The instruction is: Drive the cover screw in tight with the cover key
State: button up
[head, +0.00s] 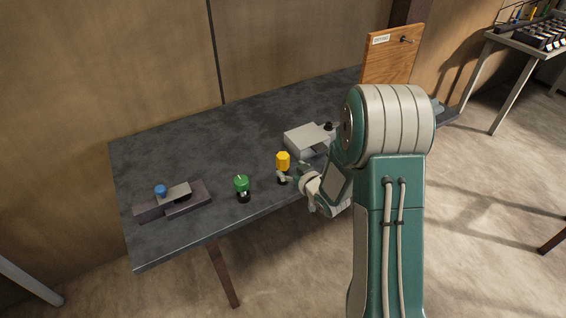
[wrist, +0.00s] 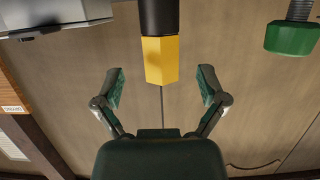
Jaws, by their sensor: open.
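A tool with a yellow six-sided handle (head: 283,158) stands upright near the table's front edge. A tool with a green handle (head: 242,183) stands to its left. I cannot tell which is the cover key. My gripper (head: 284,177) is open beside the yellow handle. The green handle (wrist: 291,38) is at upper right there. A grey box (head: 305,139) with a dark knob (head: 329,127) stands behind; the cover screw is not clearly identifiable.
A dark block (head: 150,211) with a blue knob (head: 160,190) lies at the table's left end. A wooden board (head: 391,55) with a label and handle stands at the back right. The middle of the dark table (head: 200,145) is clear. My arm hides its right part.

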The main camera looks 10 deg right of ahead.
aim_at(287, 164)
jog(key=x, duration=0.4)
jog(key=shift+a+r, duration=0.15)
jog(key=shift+a, duration=0.2)
jog(key=shift+w+d, duration=0.3)
jog(key=shift+w, duration=0.1)
jog(key=shift+d, duration=0.15)
jog(key=c, duration=0.5)
jog(key=shift+a, duration=0.4)
grip_shut()
jog(key=shift+d, duration=0.1)
jog(key=shift+d+r, duration=0.1)
notch_tip(287, 164, up, 10)
jog(key=shift+f, duration=0.15)
